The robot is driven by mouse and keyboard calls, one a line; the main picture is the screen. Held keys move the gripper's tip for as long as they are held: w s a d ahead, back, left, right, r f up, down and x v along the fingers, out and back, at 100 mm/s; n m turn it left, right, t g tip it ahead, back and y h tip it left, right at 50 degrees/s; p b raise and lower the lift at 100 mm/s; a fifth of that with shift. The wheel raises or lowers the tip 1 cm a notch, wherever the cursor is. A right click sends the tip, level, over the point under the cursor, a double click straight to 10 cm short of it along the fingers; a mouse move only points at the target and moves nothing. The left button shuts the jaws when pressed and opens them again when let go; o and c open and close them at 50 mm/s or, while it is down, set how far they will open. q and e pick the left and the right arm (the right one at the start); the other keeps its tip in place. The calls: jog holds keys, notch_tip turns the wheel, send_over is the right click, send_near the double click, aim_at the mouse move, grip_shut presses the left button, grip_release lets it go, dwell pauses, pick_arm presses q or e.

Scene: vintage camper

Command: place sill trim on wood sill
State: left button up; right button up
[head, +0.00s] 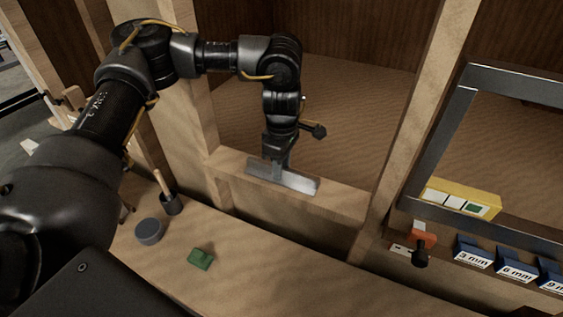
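The sill trim (299,182) is a short grey metal strip in the middle of the head view. It lies along the top of the wood sill (345,198), a pale horizontal beam between two upright posts. I cannot tell whether it rests fully on the sill or is held just above it. My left gripper (279,168) points down at the trim's left half, with its fingertips at the strip. The fingers seem closed around the trim's upright edge, but the arm hides part of the contact. My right gripper is not in view.
A bench below holds a green block (200,259), a dark round tin (149,231) and a cup with a wooden handle (171,203). At right are a metal frame (438,134), a yellow box (458,199), an orange-black tool (422,243) and blue labelled blocks (473,252).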

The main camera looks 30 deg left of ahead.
pick_arm(q)
jog(key=shift+r, duration=0.25)
jog(key=shift+w+r, duration=0.1)
jog(key=shift+r, duration=0.25)
notch_tip(320, 180, up, 11)
jog(key=b, duration=0.1)
